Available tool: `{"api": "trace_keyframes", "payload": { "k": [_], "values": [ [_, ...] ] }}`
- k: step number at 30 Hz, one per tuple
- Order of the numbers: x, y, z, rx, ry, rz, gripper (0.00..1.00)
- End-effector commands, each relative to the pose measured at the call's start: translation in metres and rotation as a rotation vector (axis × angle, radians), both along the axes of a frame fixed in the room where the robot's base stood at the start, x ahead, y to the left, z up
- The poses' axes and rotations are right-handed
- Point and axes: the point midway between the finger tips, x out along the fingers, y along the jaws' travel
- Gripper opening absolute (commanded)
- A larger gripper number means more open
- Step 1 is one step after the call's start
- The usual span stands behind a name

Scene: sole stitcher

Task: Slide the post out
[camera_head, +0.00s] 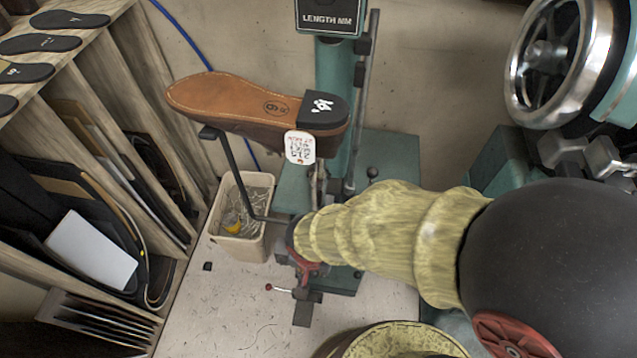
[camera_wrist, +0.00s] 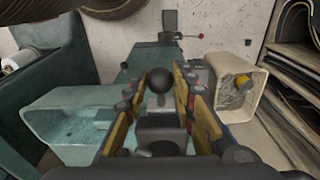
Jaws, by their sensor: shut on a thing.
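My gripper (camera_head: 308,268) is low over the teal machine base, at the end of my sleeved arm. In the wrist view my gripper (camera_wrist: 172,85) is shut, with a black ball knob (camera_wrist: 158,80) between its yellow-and-black fingers. A dark block (camera_wrist: 160,128) shows below the knob, between the fingers. I cannot tell how much of the post lies under the knob. In the head view the gripped part is hidden by my wrist. A brown shoe (camera_head: 235,98) sits sole up on the machine's support, above and left of my gripper.
A beige bin (camera_head: 231,240) of small parts stands left of the machine base and also shows in the wrist view (camera_wrist: 228,92). A thin lever (camera_head: 280,288) with a red knob sticks out nearby. A wooden rack (camera_head: 165,285) of soles stands left; a large handwheel (camera_head: 545,55) is upper right.

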Motion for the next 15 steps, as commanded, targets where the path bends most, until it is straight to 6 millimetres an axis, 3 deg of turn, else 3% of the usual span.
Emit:
{"api": "trace_keyframes", "payload": {
  "k": [15],
  "values": [
    [-0.028, 0.003, 0.0, 0.002, -0.001, 0.002, 0.0]
  ]
}}
